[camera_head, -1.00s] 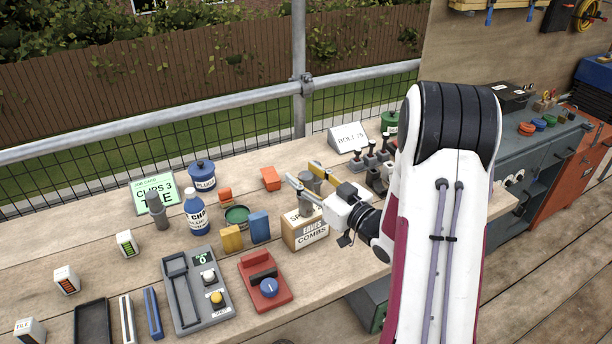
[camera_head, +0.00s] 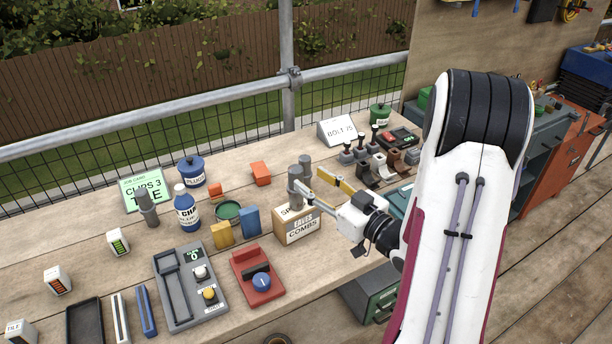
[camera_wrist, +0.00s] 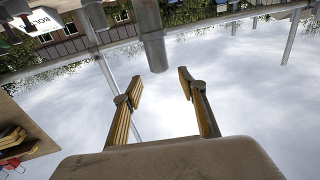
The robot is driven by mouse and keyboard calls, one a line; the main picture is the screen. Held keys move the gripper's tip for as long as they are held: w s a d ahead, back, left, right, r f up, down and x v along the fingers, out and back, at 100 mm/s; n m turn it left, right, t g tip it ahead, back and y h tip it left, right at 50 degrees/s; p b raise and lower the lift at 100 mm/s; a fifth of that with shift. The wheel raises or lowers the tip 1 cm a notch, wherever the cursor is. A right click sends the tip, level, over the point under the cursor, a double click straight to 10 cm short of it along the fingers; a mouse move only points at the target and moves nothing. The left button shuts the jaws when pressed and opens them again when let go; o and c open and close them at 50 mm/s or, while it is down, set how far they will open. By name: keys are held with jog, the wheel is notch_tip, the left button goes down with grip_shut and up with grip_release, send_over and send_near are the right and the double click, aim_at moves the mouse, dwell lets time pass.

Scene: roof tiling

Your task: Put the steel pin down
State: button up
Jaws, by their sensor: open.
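Two grey steel pins stand close together by the carton labelled eaves combs (camera_head: 298,228). The nearer pin (camera_head: 295,178) stands upright at the carton's top; whether it rests on it or behind it is unclear. The other pin (camera_head: 305,163) is just behind. A third grey pin (camera_head: 147,208) stands upright on the bench at left. My gripper (camera_head: 310,182) is open, its fingertips just to the right of the nearer pin. In the wrist view, which is upside down, a grey pin (camera_wrist: 152,48) shows beyond the open, empty fingers (camera_wrist: 160,82).
A blue bottle (camera_head: 187,210), a blue tub (camera_head: 191,172) and a green job card (camera_head: 143,190) are on the left. A red device (camera_head: 258,276) and a grey control box (camera_head: 190,287) sit in front. A bolt sign (camera_head: 338,131) and several grey fixtures stand behind my gripper.

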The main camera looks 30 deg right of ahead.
jog(key=shift+v, duration=2.5)
jog(key=s+a+r+m+g+h, duration=0.2)
jog(key=s+a+r+g+h, duration=0.25)
jog(key=r+g+h, duration=0.3)
jog(key=s+a+g+y, duration=0.3)
jog(key=s+a+g, duration=0.1)
jog(key=s+a, duration=0.9)
jog(key=s, duration=0.4)
jog(key=shift+s+a+f+m, duration=0.2)
jog(key=shift+s+m, duration=0.1)
jog(key=shift+m, duration=0.1)
